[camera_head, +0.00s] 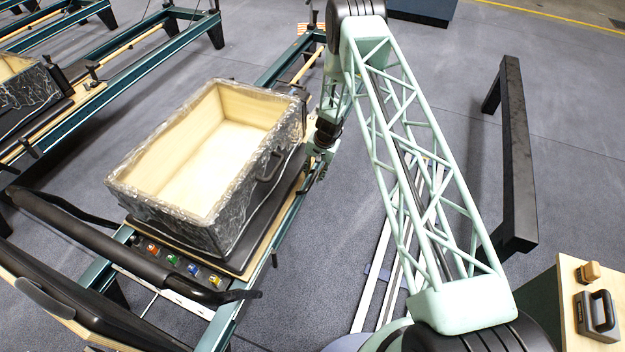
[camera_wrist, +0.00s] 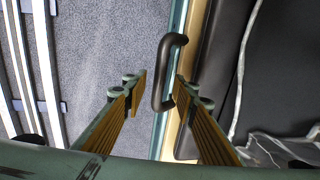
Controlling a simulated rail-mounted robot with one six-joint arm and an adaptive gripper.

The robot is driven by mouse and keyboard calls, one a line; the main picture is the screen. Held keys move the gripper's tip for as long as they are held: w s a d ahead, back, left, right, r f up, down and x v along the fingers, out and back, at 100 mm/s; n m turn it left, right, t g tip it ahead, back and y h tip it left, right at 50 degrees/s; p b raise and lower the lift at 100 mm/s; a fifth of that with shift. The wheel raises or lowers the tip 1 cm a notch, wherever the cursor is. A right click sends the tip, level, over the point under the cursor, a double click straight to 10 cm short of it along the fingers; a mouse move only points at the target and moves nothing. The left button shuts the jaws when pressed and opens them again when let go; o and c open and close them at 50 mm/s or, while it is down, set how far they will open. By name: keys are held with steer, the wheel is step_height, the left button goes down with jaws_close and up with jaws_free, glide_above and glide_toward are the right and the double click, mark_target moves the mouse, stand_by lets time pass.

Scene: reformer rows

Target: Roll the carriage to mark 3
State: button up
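The carriage (camera_head: 262,240) is a dark platform on the reformer's teal rails, bearing a wrapped wooden box (camera_head: 190,222). My gripper (camera_head: 318,168) is beside the carriage's right side in the head view, partly hidden by my arm. In the wrist view my gripper (camera_wrist: 158,92) is open, its two fingers spread around a dark bar handle (camera_wrist: 169,72). The handle lies along the carriage's wooden edge (camera_wrist: 196,55), and I see a gap at the fingers. The carriage's dark top (camera_wrist: 280,70) also shows there. I cannot make out mark 3.
A black footbar (camera_head: 90,240) and several coloured tabs (camera_head: 193,269) are at the carriage's near end. Another reformer (camera_head: 110,75) stands at the left. A black bar frame (camera_head: 515,150) stands at the right, near a wooden-topped stand (camera_head: 570,300).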

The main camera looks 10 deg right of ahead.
steer(key=shift+w+a+f, duration=0.1)
steer(key=shift+f, duration=0.65)
steer(key=shift+w+a+f, duration=0.1)
steer(key=shift+f, duration=0.6)
jaws_close()
